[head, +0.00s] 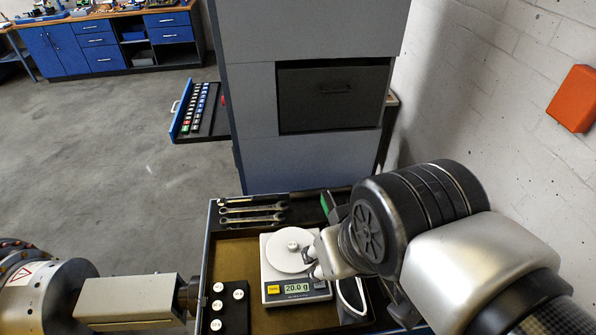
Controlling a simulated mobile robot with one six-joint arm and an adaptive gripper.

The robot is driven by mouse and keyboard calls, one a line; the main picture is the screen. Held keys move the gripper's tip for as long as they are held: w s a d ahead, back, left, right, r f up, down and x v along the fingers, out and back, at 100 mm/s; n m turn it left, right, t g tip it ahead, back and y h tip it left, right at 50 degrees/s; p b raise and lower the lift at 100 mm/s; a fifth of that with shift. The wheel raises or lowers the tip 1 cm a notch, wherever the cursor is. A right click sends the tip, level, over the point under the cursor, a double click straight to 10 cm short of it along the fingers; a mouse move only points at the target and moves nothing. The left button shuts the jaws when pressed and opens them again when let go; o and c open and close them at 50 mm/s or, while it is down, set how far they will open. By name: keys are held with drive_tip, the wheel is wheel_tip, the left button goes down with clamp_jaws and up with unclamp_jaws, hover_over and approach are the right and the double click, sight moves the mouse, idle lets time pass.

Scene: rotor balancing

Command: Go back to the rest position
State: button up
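My gripper (311,263) is at the right edge of the round pan of a white scale (268,276). Its two pale fingertips look apart, with nothing seen between them. A small weight (293,246) stands on the pan, just left of the fingertips and seemingly clear of them. The scale's display (297,288) reads 20.0 g. My wrist and arm come in from the right and hide the right part of the tray.
Several small weights (217,305) stand on a dark block left of the scale. Wrenches (252,209) lie at the tray's back. A grey cabinet (310,160) stands behind, with a blue-edged rack (200,110) at its left. A machine spindle (130,300) is at lower left; a wall is at right.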

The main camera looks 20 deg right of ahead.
idle(0.3)
wheel_tip(320, 180, down, 12)
drive_tip(key=b, duration=1.1)
drive_tip(key=shift+b, duration=0.4)
drive_tip(key=shift+r, duration=0.1)
idle(1.2)
